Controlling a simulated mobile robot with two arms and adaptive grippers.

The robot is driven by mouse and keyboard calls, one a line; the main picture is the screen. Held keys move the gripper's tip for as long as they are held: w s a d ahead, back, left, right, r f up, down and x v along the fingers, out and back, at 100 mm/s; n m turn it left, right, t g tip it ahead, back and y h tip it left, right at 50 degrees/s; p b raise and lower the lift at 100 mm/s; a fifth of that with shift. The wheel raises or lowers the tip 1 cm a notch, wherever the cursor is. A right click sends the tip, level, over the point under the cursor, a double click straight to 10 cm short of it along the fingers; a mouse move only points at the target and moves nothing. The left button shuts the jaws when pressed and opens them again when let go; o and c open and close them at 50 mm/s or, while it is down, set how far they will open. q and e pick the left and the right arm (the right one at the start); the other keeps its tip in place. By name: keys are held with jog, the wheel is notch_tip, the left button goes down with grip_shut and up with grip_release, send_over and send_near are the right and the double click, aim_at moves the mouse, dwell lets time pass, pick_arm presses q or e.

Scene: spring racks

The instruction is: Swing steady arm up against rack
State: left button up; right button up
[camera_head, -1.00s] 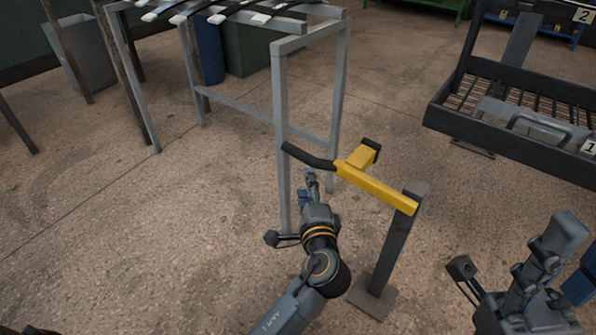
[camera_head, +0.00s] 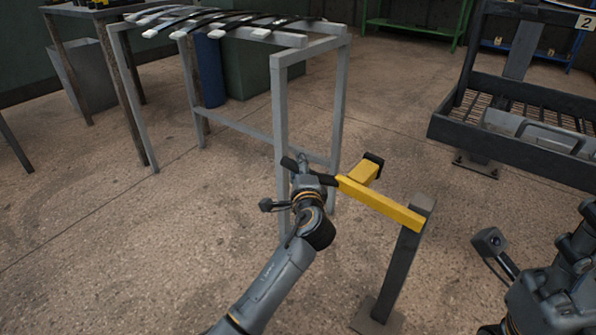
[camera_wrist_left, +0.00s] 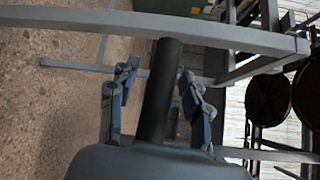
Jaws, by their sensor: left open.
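The steady arm (camera_head: 382,203) is a yellow bar on top of a dark post (camera_head: 405,270), with a short yellow branch ending in a black pad (camera_head: 374,160). Its black handle (camera_head: 324,180) points left toward the grey rack (camera_head: 281,130), and the pad stands apart from the rack. My left gripper (camera_head: 302,163) is at the handle, partly covering it. In the left wrist view the handle (camera_wrist_left: 160,85) lies between the blue-padded fingers of my left gripper (camera_wrist_left: 157,84), which are open. My right gripper (camera_head: 572,262) is partly cut off at the right edge; its fingers are unclear.
Several dark leaf springs with pale ends (camera_head: 225,25) lie across the rack's top. A black frame with a mesh bed (camera_head: 520,135) holds a grey case at the right. A blue cylinder (camera_head: 208,70) and a grey bin (camera_head: 82,65) stand behind. Floor at front left is clear.

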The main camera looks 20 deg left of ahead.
pick_arm(q)
grip_shut()
jog(key=shift+r, duration=0.15)
